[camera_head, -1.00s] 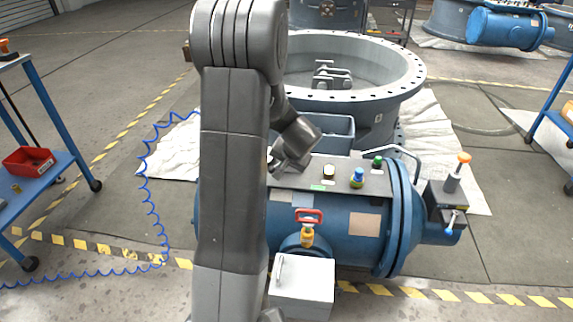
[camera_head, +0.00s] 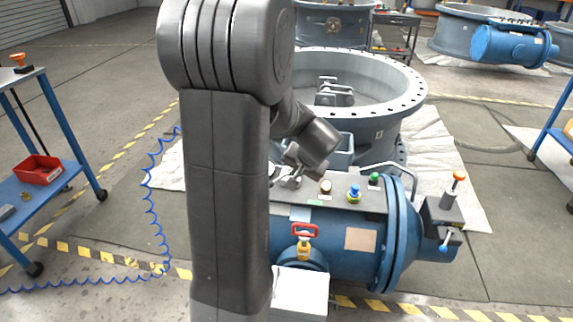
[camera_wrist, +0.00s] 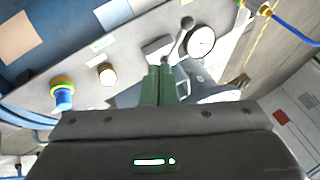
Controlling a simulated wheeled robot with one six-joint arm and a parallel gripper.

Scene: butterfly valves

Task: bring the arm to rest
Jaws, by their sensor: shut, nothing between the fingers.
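My gripper (camera_wrist: 158,88) shows in the wrist view with its two green fingers together and nothing between them. It is over the grey top panel of the blue valve actuator. In the head view my arm stands upright in front of the actuator (camera_head: 330,255) and hides its left part. The wrist end of my arm (camera_head: 310,150) is bent down behind the upright link, above the panel. A lever with a dark knob (camera_wrist: 187,22) and a round gauge (camera_wrist: 201,42) lie just beyond the fingertips in the wrist view.
On the panel are a white button (camera_head: 325,187), a blue-yellow knob (camera_head: 354,193) and a green button (camera_head: 375,179). The large valve ring (camera_head: 400,95) stands behind.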

